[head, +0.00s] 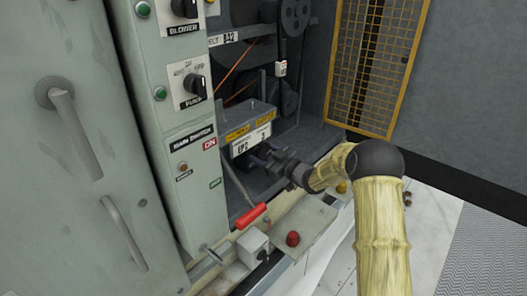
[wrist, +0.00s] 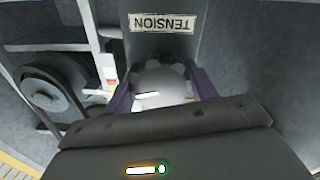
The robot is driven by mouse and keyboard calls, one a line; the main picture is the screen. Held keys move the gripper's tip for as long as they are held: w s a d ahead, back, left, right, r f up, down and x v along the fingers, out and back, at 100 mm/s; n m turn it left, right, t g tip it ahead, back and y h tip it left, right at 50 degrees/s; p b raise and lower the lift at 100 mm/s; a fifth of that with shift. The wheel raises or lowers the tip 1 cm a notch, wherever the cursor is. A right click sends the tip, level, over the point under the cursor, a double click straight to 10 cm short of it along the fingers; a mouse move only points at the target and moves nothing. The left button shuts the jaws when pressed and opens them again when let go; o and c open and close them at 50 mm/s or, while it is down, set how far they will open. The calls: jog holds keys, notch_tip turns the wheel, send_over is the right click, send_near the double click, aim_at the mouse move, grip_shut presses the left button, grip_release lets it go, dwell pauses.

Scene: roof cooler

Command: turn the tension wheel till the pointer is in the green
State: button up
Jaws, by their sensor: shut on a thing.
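The tension wheel (wrist: 165,78) is a pale grey, lobed knob in the wrist view, below an upside-down TENSION label (wrist: 163,22). A short white mark shows on its face. My gripper (wrist: 161,90) is shut on the wheel, with a purple finger on either side. In the head view my gripper (head: 266,158) reaches into the open bay in front of the grey EP2 box, and the wheel is hidden there. A small white plate (head: 280,69) with coloured marks stands at the bay's right; it also shows in the wrist view (wrist: 107,70). I cannot make out a pointer.
A red-handled lever (head: 250,216) and a red knob (head: 292,239) are in front. A switch panel (head: 186,120) flanks the left, and a yellow mesh guard (head: 378,62) stands at the right.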

jog(key=m+p, duration=0.2)
jog(key=m, duration=0.2)
jog(key=shift+m, duration=0.3)
jog(key=m+p, duration=0.2)
jog(key=m, duration=0.2)
jog(key=shift+m, duration=0.3)
jog(key=m+p, duration=0.2)
jog(key=m, duration=0.2)
jog(key=shift+s+m, duration=0.1)
jog(key=shift+m, duration=0.2)
jog(key=m+p, duration=0.1)
jog(key=m, duration=0.3)
jog(key=o, duration=1)
jog(key=b+v, duration=0.3)
jog(key=v, duration=1.4)
jog(key=shift+s+d, duration=0.1)
jog(key=shift+s, duration=0.05)
